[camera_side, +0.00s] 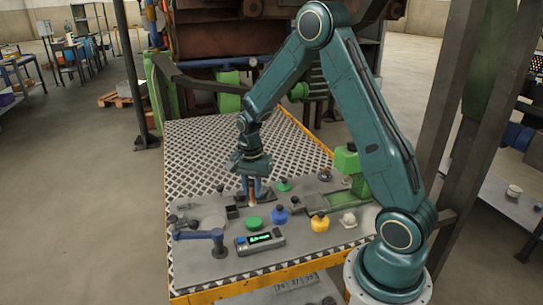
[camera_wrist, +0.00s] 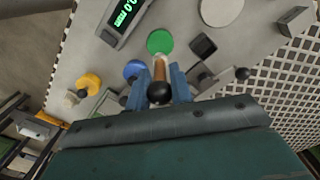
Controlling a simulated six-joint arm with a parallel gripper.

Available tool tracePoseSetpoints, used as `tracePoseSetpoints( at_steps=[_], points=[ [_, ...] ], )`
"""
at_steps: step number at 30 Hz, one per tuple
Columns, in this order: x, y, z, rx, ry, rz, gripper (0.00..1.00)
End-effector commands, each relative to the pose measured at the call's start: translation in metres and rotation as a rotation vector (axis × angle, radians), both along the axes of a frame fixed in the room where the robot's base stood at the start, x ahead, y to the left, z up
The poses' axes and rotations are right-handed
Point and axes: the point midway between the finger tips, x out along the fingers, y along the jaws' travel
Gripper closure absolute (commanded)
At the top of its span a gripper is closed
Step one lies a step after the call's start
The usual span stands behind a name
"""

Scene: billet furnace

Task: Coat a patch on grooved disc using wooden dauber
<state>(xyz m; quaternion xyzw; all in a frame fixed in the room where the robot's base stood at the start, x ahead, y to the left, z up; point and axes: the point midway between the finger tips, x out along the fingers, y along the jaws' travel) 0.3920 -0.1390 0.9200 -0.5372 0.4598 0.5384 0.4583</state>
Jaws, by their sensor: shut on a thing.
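My gripper (camera_wrist: 163,78) has its blue fingers closed around a brown wooden dauber (camera_wrist: 160,68) with a black ball at its near end. In the side view my gripper (camera_side: 251,188) points down over the grey work plate, and the dauber shows as a brown strip between the fingers. The dauber's far tip is hard to make out, and I cannot tell whether it touches anything. A pale round disc (camera_wrist: 222,9) lies at the top of the wrist view, apart from the gripper. I cannot see grooves or a coated patch on it.
Close by are a green round piece (camera_side: 253,222), a blue knob (camera_side: 280,214), a yellow knob (camera_side: 320,223), a dark square block (camera_wrist: 203,46) and a lit display box (camera_side: 260,242). A blue clamp (camera_side: 204,235) stands at left. The perforated table top (camera_side: 225,140) behind is clear.

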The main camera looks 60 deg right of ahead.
Motion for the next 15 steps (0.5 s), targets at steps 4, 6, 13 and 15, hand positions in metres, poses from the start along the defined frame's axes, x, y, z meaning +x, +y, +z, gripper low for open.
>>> tracePoseSetpoints(
  at_steps=[4, 6, 13, 15],
  points=[
    [0.000, 0.000, -0.009, 0.001, 0.001, 0.000, 1.00],
    [0.000, 0.000, -0.014, 0.001, 0.002, 0.000, 1.00],
    [0.000, 0.000, -0.033, 0.001, 0.002, 0.000, 1.00],
    [0.000, 0.000, -0.038, 0.001, 0.002, 0.000, 1.00]
  ],
)
